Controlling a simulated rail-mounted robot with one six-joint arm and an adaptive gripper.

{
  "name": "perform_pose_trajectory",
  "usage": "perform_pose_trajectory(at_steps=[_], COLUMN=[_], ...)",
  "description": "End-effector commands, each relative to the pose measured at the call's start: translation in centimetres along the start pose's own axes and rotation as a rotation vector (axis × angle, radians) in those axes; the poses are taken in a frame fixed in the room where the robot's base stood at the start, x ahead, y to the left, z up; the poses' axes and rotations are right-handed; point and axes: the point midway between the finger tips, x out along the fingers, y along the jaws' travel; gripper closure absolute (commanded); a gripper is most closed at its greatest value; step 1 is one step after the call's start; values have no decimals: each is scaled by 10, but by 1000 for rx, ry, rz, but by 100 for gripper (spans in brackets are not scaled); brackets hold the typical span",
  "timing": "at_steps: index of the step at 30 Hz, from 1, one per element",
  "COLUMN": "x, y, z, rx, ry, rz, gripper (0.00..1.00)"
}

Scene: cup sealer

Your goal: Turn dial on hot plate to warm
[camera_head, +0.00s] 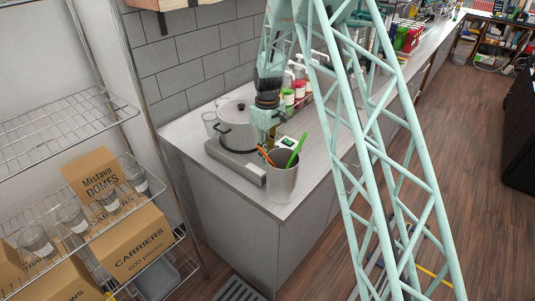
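A light-grey hot plate (238,164) sits on the near end of the counter. A large lidded metal pot (234,130) stands on it. My gripper (268,133) points down beside the pot's right side, above the right part of the hot plate. The gripper is small and its fingers are partly lost against the pot and the plate, so I cannot tell if they are open or shut. I cannot make out the dial; the gripper and the metal cup may hide it.
A metal cup (283,178) with green and orange handles stands close in front of the gripper. A small green-labelled item (287,142) lies behind it. Pump bottles (298,85) line the wall. A wire rack (60,130) with boxes stands left. Bare counter (313,172) lies right.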

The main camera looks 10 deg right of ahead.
Motion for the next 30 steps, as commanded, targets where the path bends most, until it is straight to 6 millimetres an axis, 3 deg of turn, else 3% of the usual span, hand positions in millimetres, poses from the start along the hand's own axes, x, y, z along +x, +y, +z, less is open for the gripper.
perform_pose_trajectory(at_steps=[6, 20, 30], x=[0, 1, 2], y=[0, 0, 0], z=[0, 0, 0], rx=[0, 39, 206], ry=[0, 0, 0], rz=[0, 0, 0], gripper=[100, 100, 100])
